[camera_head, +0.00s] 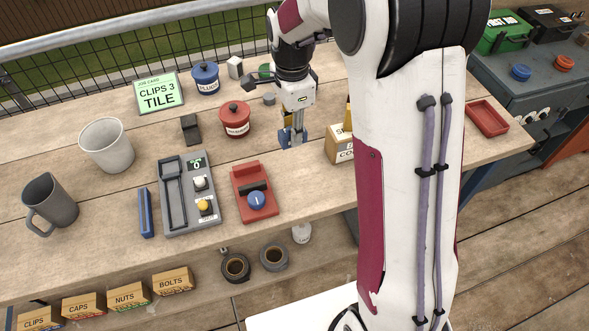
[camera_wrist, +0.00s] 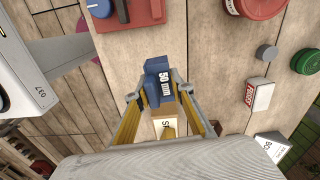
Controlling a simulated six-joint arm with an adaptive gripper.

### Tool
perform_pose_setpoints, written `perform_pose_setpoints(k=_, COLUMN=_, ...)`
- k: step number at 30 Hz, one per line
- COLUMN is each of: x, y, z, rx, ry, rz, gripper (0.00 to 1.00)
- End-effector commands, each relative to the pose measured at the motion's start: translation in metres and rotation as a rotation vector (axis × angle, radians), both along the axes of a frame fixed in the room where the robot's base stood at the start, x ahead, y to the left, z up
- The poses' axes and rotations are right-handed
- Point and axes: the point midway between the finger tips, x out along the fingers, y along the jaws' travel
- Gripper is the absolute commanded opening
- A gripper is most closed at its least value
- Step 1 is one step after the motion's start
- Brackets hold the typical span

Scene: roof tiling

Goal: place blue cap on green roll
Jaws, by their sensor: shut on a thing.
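My gripper (camera_head: 292,139) is shut on a blue block marked "50 mm" (camera_wrist: 157,82), low over the bench's middle; I cannot tell whether the block touches the wood. A green round thing (camera_head: 264,71), likely the green roll, stands behind my gripper, partly hidden by the arm. It also shows at the right edge of the wrist view (camera_wrist: 306,62), apart from my gripper. A round blue cap-like piece (camera_head: 521,72) lies on the grey cabinet at the far right, beside a red one (camera_head: 564,62). I cannot tell whether it is the task's blue cap.
A red lidded pot (camera_head: 235,118) stands left of my gripper, and a red device with a blue knob (camera_head: 254,192) is in front. A cardboard box (camera_head: 340,150) stands close on the right. A blue lidded pot (camera_head: 205,78) is further back. Bare wood lies between these things.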

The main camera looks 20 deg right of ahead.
Motion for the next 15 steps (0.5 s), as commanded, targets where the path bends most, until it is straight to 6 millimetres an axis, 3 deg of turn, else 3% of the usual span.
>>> perform_pose_setpoints(k=15, x=-0.0018, y=0.0000, z=-0.0003, rx=0.000, ry=0.000, rz=-0.092, gripper=0.08)
